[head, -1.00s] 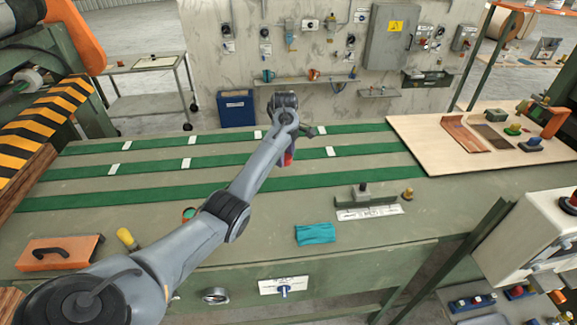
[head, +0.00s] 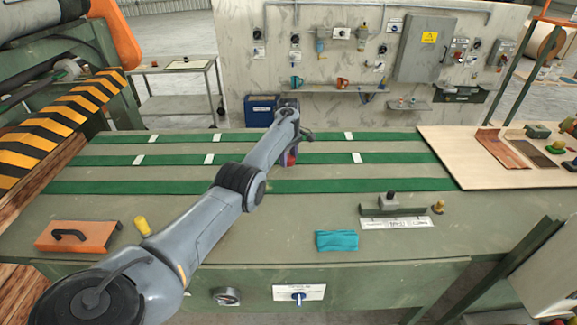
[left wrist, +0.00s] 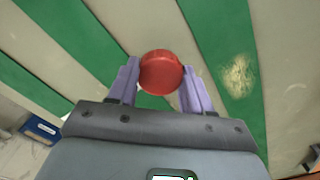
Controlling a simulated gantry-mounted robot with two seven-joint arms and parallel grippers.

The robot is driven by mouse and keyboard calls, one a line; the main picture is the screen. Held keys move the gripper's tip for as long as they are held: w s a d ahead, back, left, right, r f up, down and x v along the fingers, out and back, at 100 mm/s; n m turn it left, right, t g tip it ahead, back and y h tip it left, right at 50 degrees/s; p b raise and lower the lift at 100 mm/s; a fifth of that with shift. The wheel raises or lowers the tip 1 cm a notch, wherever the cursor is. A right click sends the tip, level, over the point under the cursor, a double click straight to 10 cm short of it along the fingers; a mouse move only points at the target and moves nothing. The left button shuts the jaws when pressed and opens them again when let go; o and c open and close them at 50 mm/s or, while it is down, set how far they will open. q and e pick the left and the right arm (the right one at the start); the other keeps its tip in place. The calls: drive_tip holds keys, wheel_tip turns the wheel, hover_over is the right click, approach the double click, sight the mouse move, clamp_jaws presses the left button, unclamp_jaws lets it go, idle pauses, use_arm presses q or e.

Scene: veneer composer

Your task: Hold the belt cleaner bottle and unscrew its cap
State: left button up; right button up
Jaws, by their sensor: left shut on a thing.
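A round red cap (left wrist: 160,73) shows in the left wrist view, between the two purple fingers of my left gripper (left wrist: 158,82). The fingers press on its left and right sides, so the gripper is shut on it. The bottle body under the cap is hidden in this view. In the head view my left gripper (head: 290,156) is over the green-striped bench, mostly hidden behind my own arm. Only a small patch of red and blue shows beside it. I cannot tell whether the bottle stands upright. My right gripper is not in view.
The bench (head: 250,225) carries an orange block with a handle (head: 78,236), a yellow knob (head: 142,225), a teal cloth (head: 337,241) and a metal gauge block (head: 393,207). A plywood sheet (head: 455,150) with tools lies at the right. The bench middle is clear.

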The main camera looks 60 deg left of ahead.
use_arm(q)
drive_tip(key=shift+f, duration=1.8)
drive_tip(key=shift+f+b, duration=0.15)
drive_tip(key=shift+b, duration=0.2)
drive_tip(key=o, duration=0.9)
